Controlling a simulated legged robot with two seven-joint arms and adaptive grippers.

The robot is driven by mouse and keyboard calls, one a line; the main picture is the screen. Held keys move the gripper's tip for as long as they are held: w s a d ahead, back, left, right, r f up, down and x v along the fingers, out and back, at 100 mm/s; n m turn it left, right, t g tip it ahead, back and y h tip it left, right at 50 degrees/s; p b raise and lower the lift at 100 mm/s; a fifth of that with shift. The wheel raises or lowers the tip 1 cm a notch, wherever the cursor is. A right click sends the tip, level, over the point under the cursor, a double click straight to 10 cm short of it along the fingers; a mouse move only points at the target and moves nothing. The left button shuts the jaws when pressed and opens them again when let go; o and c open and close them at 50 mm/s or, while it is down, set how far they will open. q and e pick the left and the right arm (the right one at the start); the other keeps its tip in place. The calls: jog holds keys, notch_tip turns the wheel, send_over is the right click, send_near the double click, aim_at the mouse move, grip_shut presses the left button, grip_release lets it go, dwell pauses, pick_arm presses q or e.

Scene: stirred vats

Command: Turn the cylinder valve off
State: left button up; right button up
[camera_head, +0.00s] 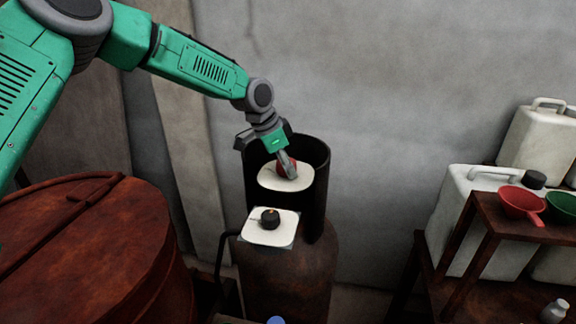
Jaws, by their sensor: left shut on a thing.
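A rusty brown gas cylinder (286,284) stands upright in the middle, with a dark open collar (316,195) around its top. A white square plate (285,231) with a black knob (270,218) is in front of the collar. My right gripper is not in view.
A large rusty lidded vat (85,250) fills the lower left. At the right a brown stand (510,224) holds a red funnel (520,203) and a green one (563,205), near white jerrycans (470,190). A grey wall is behind the cylinder.

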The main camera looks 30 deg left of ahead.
pick_arm(q)
jog(key=m, duration=0.2)
jog(key=m+g+h, duration=0.1)
jog(key=m, duration=0.1)
jog(key=shift+a+f, duration=0.15)
jog(key=shift+f, duration=0.05)
jog(key=shift+m+g, duration=0.9)
jog(key=shift+m, duration=1.2)
jog(key=shift+r, duration=0.1)
jog(key=o, duration=0.9)
jog(key=shift+o, duration=1.3)
jog(key=shift+w+a+h, duration=0.1)
jog(key=shift+h, duration=0.2)
